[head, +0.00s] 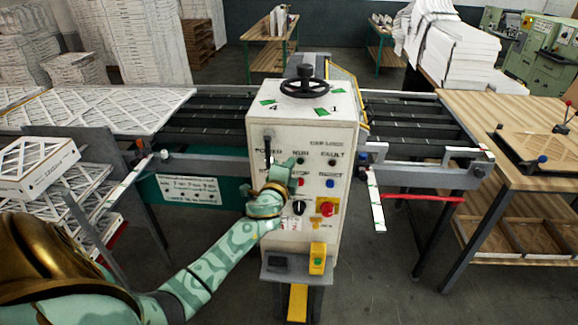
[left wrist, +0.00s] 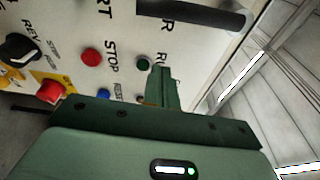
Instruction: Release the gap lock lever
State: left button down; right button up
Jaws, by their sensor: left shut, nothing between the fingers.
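The control cabinet (head: 318,120) stands in the middle of the head view, with a "LOCK" label on its upper right face. A dark upright lever (head: 268,147) sits on the left part of its front; I take it to be the gap lock lever. A dark cylindrical bar, likely this lever (left wrist: 200,12), crosses the top of the left wrist view. My left gripper (head: 290,163) is shut and empty in front of the panel, to the right of the lever and apart from it. Its fingers (left wrist: 163,82) show near the green RUN lamp. My right gripper is not in view.
The panel carries a red stop button (left wrist: 90,58), a black selector (head: 299,208) and a red emergency button (head: 326,208). A black handwheel (head: 305,84) tops the cabinet. Roller conveyors (head: 210,120) flank it. A wooden table (head: 505,120) stands at right.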

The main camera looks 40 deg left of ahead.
pick_arm(q)
jog(key=a+v, duration=0.1)
jog(key=v, duration=0.8)
jog(key=shift+s, duration=0.15)
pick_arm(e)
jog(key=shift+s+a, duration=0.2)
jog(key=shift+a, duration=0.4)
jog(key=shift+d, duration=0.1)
